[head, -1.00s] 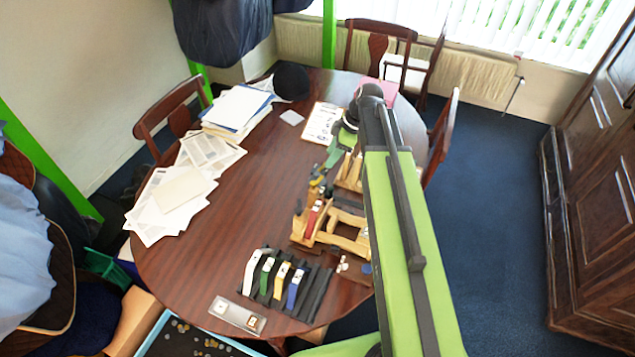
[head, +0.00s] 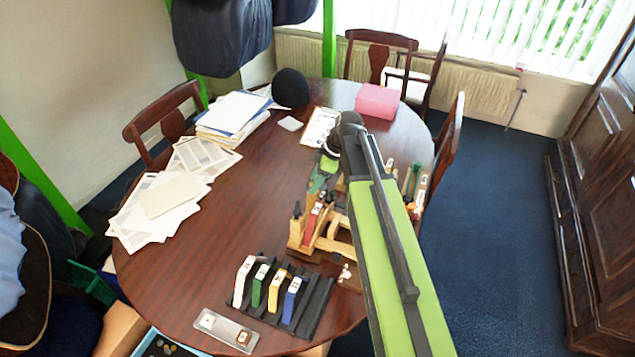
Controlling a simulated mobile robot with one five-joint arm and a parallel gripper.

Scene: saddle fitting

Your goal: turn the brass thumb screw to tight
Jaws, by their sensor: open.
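A wooden fixture (head: 339,247) stands on the right half of the table, with a red piece (head: 312,226) set in it and small dark upright parts on its left side. The brass thumb screw is too small to pick out, or is hidden behind my arm. My gripper (head: 320,182) hangs from the dark wrist at the end of my green arm, just beyond the fixture in the picture. It is small and partly hidden, with no object visible in it. I cannot tell whether it touches anything.
A black rack (head: 318,306) with white, green, yellow and blue-marked pieces stands in front of the fixture. A clear tray (head: 226,331) lies at the table's front edge. Papers (head: 169,196) cover the left side; a pink box (head: 377,101) stands behind. The table's middle is clear.

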